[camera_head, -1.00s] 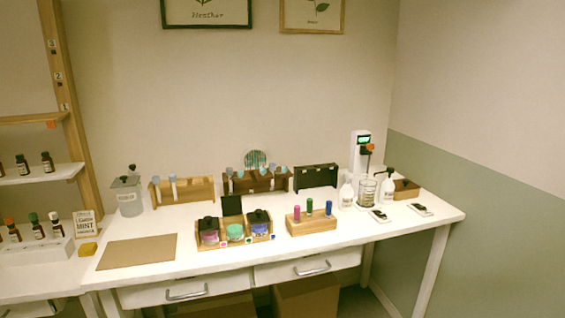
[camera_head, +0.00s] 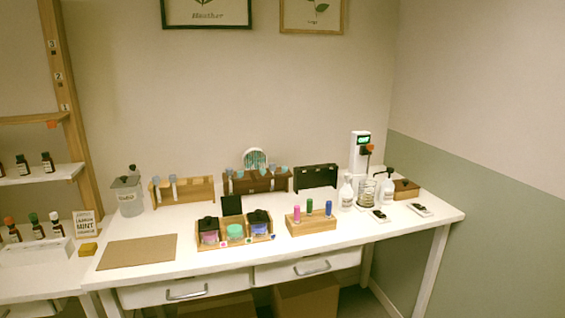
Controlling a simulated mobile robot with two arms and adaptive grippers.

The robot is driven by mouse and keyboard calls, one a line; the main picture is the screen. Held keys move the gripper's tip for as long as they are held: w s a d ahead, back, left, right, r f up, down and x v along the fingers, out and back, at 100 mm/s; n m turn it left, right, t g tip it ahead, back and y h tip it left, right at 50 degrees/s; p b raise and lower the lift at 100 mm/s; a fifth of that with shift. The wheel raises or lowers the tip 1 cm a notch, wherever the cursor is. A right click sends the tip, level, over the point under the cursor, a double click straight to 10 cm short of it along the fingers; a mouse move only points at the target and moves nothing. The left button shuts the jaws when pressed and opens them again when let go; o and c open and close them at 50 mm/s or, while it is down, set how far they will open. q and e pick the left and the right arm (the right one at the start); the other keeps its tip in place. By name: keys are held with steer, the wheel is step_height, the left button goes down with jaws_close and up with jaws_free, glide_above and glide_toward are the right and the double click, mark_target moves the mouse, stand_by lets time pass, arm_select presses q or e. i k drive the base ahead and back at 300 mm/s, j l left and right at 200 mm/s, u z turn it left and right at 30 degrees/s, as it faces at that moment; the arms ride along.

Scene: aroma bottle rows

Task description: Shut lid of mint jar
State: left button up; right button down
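Three jars stand in a wooden tray (camera_head: 215,246) near the front middle of the white table. A small sign (camera_head: 85,226) at the left reads MINT. Neither of my grippers is in the picture.
A wooden block with several coloured vials (camera_head: 311,224) stands right of the tray. A brown mat (camera_head: 137,251) lies to the left. Bottle racks (camera_head: 182,190), a grey canister (camera_head: 127,197) and white pump bottles (camera_head: 346,193) stand behind. The table's front edge is clear.

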mark_target(231, 204)
steer(key=j+z, duration=0.3)
steer(key=j, duration=0.4)
steer(key=j+z, duration=0.3)
steer(key=j, duration=0.4)
